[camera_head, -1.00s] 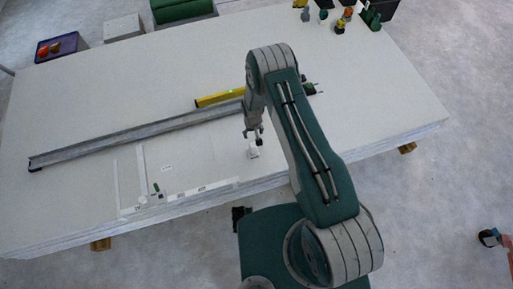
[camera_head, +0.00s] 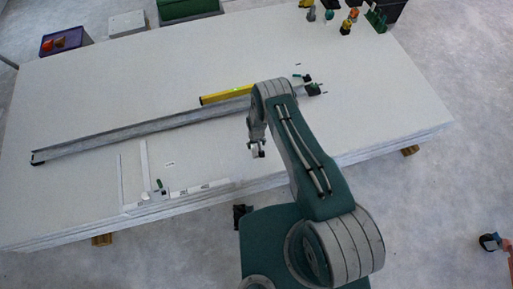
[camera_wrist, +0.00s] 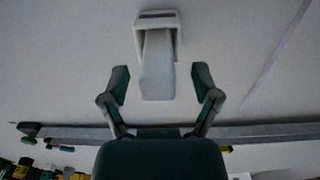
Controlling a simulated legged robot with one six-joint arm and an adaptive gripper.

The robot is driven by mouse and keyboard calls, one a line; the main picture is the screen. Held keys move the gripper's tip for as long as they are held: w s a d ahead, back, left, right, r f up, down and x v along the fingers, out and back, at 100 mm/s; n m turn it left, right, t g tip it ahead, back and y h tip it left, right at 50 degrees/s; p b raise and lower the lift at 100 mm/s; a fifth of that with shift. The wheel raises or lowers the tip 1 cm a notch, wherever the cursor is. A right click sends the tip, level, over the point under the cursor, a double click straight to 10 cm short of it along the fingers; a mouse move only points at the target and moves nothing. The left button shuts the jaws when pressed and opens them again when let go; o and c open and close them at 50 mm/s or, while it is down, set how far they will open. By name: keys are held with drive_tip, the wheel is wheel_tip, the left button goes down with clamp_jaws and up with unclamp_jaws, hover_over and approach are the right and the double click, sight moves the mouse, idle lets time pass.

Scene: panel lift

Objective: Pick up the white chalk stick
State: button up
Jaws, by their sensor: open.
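The white chalk stick (camera_wrist: 157,72) shows in the wrist view as a pale, blunt bar, with one end in a small white holder (camera_wrist: 173,20). My gripper (camera_wrist: 160,82) is open, with its two green-tipped fingers apart on either side of the stick's near end. I see gaps between the fingers and the stick, and no contact. In the head view my gripper (camera_head: 257,150) is low over the pale panel (camera_head: 90,100), near its front edge, and mostly hides the stick.
A long metal straightedge (camera_head: 140,131) and a yellow level (camera_head: 226,94) lie behind my gripper. A white square-shaped frame (camera_head: 146,165) lies to the left. Several small coloured items (camera_head: 347,25) and a purple tray (camera_head: 62,40) stand at the back.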

drive_tip(key=shift+d, duration=0.1)
drive_tip(key=c, duration=1.1)
drive_tip(key=shift+r, duration=0.3)
wheel_tip(320, 180, up, 3)
drive_tip(key=shift+f, duration=0.1)
drive_tip(key=s+a+r, duration=0.2)
drive_tip(key=s+r, duration=0.2)
drive_tip(key=s, duration=0.2)
drive_tip(key=s+a+r, duration=0.2)
drive_tip(key=s+r, duration=0.3)
drive_tip(key=s, duration=0.2)
drive_tip(key=shift+s+a+r, duration=0.15)
drive_tip(key=shift+a+r, duration=0.1)
drive_tip(key=shift+r, duration=0.05)
